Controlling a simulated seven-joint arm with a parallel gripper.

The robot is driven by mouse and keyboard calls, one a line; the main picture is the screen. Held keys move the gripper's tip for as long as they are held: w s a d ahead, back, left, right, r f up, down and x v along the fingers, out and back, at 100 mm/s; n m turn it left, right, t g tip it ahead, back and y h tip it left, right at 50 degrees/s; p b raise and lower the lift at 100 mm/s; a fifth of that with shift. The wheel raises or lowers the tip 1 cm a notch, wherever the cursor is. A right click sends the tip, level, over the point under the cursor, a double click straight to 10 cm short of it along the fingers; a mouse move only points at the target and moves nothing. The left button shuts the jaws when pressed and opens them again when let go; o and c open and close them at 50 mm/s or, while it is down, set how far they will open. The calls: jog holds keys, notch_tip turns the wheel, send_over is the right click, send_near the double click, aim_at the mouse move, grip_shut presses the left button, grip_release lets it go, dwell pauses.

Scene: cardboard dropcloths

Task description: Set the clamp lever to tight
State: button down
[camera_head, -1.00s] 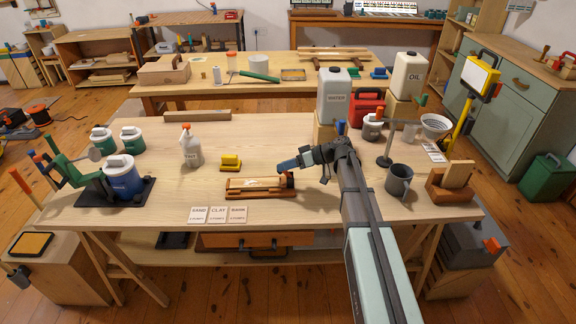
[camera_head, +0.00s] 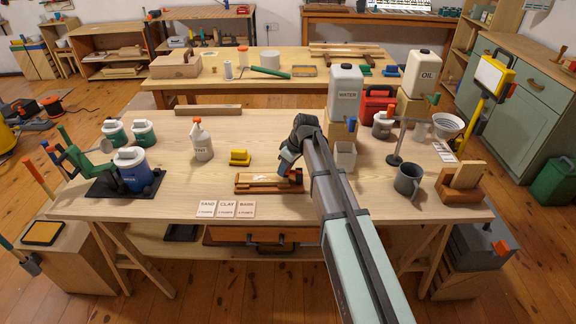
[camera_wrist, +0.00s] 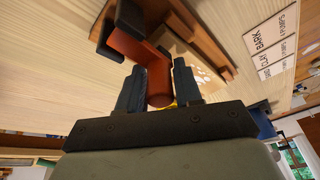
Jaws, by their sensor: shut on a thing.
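The wooden clamp (camera_head: 262,188) lies on the near part of the workbench, with a pale piece inside its frame. In the wrist view its wooden frame (camera_wrist: 205,45) shows beyond my fingers. The red-brown clamp lever (camera_wrist: 158,88) is a rounded, bent piece at the clamp's end, next to a dark bracket (camera_wrist: 108,38). My gripper (camera_head: 287,163) is at the clamp's right end in the head view. In the wrist view my gripper (camera_wrist: 157,78) has its two blue fingers on either side of the lever, shut on it. The lever's setting is hard to read because my gripper covers it.
A yellow block (camera_head: 240,158) sits behind the clamp. Sand, clay and bark cards (camera_head: 227,209) lie at the front edge. A small clear container (camera_head: 345,158), a grey mug (camera_head: 408,181) and a stand (camera_head: 397,145) are to the right.

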jog(key=shift+a+f+h, duration=0.15)
jog(key=shift+f+h, duration=0.15)
jog(key=shift+h, duration=0.3)
jog(key=c, duration=0.9)
grip_release()
jog(key=shift+c, duration=0.2)
jog(key=v, duration=1.3)
jog(key=shift+r, duration=0.4)
